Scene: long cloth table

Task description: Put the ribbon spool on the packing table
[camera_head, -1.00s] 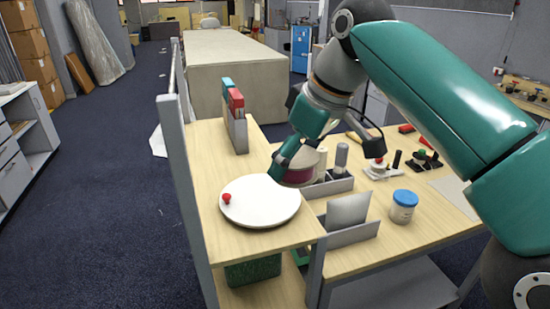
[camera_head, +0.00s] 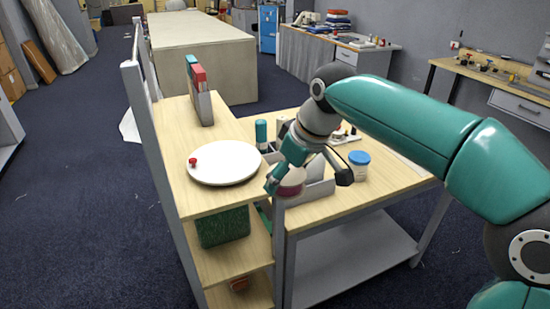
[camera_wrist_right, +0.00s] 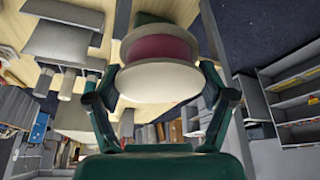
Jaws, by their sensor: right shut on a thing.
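The ribbon spool (camera_wrist_right: 160,50) has pale round flanges and a dark pink ribbon band. In the wrist view it fills the space between the fingers of my right gripper (camera_wrist_right: 160,95), which is shut on it. In the head view the spool (camera_head: 291,184) is partly hidden by the right gripper (camera_head: 286,178), in front of the wooden workbench and right of the shelf unit. A long cloth-covered table (camera_head: 205,67) stands at the back, well away from the gripper. My left gripper is not in view.
A wooden shelf unit (camera_head: 180,190) holds a white round plate (camera_head: 225,165) with a red knob and upright binders (camera_head: 200,92). The workbench (camera_head: 340,208) carries a blue-lidded jar (camera_head: 359,165). Open carpet (camera_head: 70,200) lies left of the shelf.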

